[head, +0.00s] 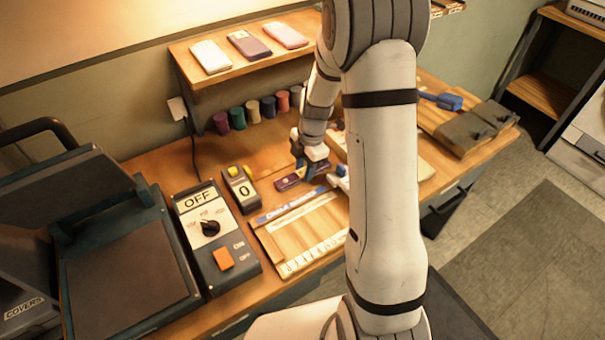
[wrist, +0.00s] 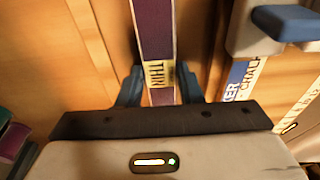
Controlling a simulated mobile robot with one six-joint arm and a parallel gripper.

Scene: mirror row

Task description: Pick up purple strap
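The purple strap (head: 288,182) lies on the wooden bench, just right of the counter box showing 0. In the wrist view the strap (wrist: 153,30) runs down the middle, with a pale label reading THIN near my fingers. My gripper (head: 311,171) is low over the strap's right part, which it partly hides. In the wrist view my gripper (wrist: 160,87) has its blue fingers apart, one on each side of the strap. A narrow gap seems to show on each side; contact is hard to tell.
A blue-and-white chalk marker (head: 290,206) lies close in front of the strap. The counter box (head: 240,188) and the OFF switch box (head: 215,235) stand to the left. Several coloured rolls (head: 253,110) line the back under a shelf (head: 190,62).

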